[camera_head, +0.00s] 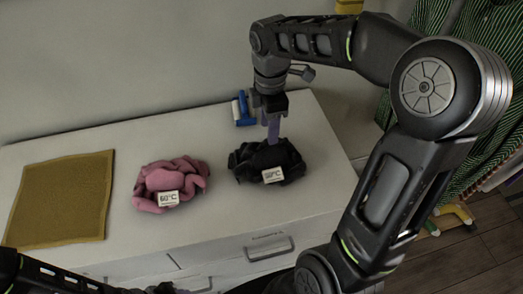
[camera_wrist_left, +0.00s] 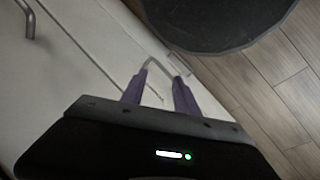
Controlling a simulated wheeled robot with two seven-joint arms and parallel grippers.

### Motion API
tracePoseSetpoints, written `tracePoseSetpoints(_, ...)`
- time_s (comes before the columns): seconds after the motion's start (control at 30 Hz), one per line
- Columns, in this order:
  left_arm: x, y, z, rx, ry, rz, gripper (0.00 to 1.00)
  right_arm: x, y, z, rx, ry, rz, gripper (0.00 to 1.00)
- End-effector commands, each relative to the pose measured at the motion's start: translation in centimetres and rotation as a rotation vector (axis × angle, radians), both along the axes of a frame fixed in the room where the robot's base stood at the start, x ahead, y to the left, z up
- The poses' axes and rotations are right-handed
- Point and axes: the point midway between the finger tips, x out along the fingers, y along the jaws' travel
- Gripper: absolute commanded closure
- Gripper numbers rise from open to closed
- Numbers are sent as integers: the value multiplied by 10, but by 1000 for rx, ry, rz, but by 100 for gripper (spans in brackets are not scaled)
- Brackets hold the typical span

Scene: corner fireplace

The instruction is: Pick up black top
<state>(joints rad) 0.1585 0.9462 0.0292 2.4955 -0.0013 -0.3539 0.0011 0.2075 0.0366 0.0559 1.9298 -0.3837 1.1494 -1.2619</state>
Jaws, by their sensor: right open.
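The black top (camera_head: 250,166) lies crumpled on the white dresser top (camera_head: 225,226), with a white temperature tag (camera_head: 273,175) at its front. My right gripper (camera_head: 273,138) points down right at the black top's upper edge. Its purple fingers overlap the cloth in the head view, and whether they touch it is unclear. The right gripper is open. In the left wrist view my left gripper (camera_wrist_left: 160,92) has its two purple fingers spread apart with nothing between them, in front of the white drawer fronts.
A pink garment (camera_head: 172,178) with a 60°C tag lies to the left of the black top. A mustard cloth (camera_head: 62,200) lies flat at the far left. A blue and white roller (camera_head: 243,109) lies behind the black top. Green striped cloth hangs at the right.

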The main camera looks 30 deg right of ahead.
Motion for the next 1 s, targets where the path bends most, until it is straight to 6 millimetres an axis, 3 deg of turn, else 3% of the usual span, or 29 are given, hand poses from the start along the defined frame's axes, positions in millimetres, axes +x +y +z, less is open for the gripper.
tracePoseSetpoints(0.23, 0, 0, 0, 0, 1, 0, 64, 0, 0, -2, 0, 1, -1, 55)
tracePoseSetpoints(0.5, 0, 0, 1, 0, 0, 0, 64, -1, 0, -26, 1, 2, -3, 55)
tracePoseSetpoints(0.83, 0, 0, 2, 0, 0, 0, 64, 0, 0, -29, 1, 0, -2, 55)
tracePoseSetpoints(1.0, -1, 0, 7, 1, 1, 1, 64, -3, 0, -47, 2, 5, -1, 55)
